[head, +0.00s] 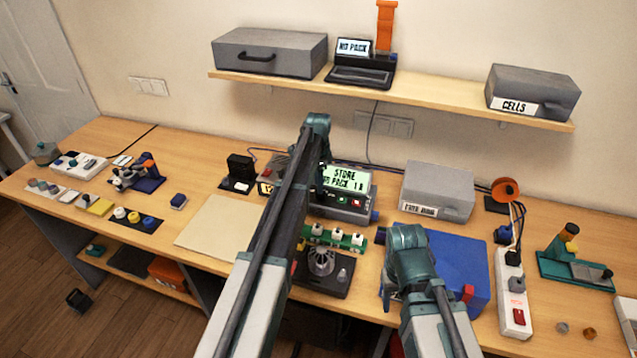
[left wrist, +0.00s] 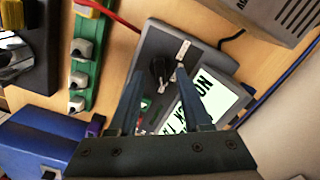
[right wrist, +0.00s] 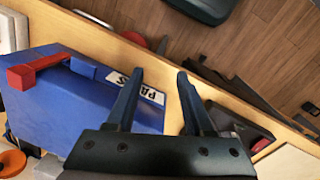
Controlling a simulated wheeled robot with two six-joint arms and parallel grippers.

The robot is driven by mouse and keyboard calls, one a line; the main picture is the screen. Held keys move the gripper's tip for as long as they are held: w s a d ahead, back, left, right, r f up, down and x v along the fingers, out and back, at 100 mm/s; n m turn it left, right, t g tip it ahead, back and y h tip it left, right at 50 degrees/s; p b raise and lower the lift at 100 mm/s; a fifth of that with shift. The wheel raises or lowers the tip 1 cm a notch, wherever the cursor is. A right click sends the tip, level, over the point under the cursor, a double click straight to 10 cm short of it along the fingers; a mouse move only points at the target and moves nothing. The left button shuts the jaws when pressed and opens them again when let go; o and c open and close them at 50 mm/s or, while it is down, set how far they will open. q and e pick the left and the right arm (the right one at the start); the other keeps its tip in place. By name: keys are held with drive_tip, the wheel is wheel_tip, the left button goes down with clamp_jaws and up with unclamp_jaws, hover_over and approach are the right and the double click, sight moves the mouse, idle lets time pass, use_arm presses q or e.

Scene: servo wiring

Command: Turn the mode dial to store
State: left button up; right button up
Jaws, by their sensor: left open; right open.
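The grey charger unit (head: 340,203) stands at the back middle of the table. Its lit green screen (head: 345,178) reads STORE, NO PACK. In the left wrist view the black mode dial (left wrist: 160,72) sits on the unit (left wrist: 152,45) beside the screen (left wrist: 207,100). My left arm hides the dial in the head view. My left gripper (left wrist: 156,78) is open, its fingertips on either side of the dial in that picture; I cannot tell whether they touch it. My right gripper (right wrist: 160,74) is open and empty near the front of the blue box (right wrist: 75,105).
The blue box (head: 460,255) stands right of the middle. A green strip with white switches (head: 336,238) lies in front of the charger. A grey box (head: 438,188) stands behind on the right. A bare beige mat (head: 215,228) lies left of my left arm.

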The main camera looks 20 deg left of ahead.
wheel_tip(320, 180, up, 11)
drive_tip(key=p, duration=1)
